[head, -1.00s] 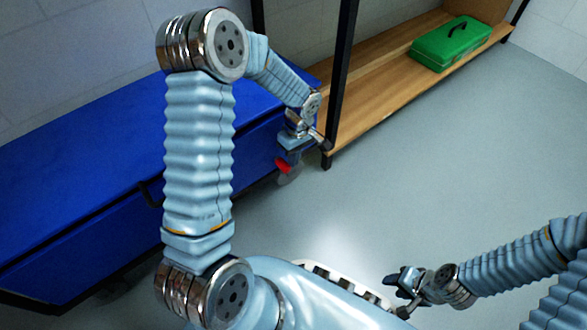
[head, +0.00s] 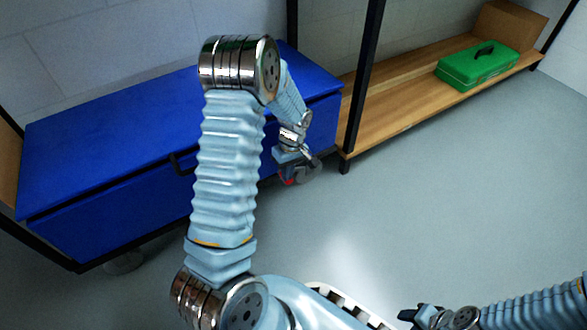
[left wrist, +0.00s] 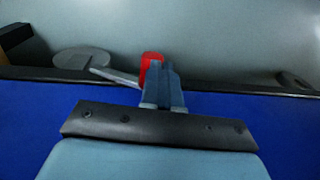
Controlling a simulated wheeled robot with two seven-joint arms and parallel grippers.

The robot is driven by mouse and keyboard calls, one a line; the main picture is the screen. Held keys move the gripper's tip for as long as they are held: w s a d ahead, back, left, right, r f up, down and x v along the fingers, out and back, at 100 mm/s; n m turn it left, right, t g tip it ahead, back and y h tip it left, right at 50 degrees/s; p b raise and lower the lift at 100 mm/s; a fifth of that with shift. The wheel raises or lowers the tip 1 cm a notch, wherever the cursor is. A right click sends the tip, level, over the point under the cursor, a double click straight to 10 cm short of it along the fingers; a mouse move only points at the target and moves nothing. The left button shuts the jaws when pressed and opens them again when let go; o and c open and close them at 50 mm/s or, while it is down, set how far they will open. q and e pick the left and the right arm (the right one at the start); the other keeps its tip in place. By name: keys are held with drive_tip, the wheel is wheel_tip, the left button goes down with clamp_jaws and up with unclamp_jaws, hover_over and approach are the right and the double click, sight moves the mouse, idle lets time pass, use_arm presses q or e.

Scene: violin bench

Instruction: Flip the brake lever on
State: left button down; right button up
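The red brake lever (head: 289,181) is low at the near right corner of the blue chest (head: 120,140), beside a grey caster wheel (head: 308,173). My left gripper (head: 293,168) is at that corner and hides much of the lever. In the left wrist view, my left gripper's blue fingers (left wrist: 163,80) are side by side with no visible gap. The red lever (left wrist: 150,62) shows just beyond and left of the fingertips; whether they touch cannot be told. My right gripper (head: 412,314) is at the bottom right, far from the chest; its finger opening is unclear.
A black post (head: 363,85) and a wooden shelf (head: 420,105) with a green toolbox (head: 477,66) stand right of the chest. A black handle (head: 178,164) is on the chest front. The grey floor (head: 430,210) is clear.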

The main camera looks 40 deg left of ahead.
use_arm(q)
drive_tip(key=shift+s+a+f, duration=0.2)
drive_tip(key=shift+s+f, duration=0.35)
drive_tip(key=shift+f, duration=0.05)
use_arm(e)
drive_tip(key=shift+f, duration=0.15)
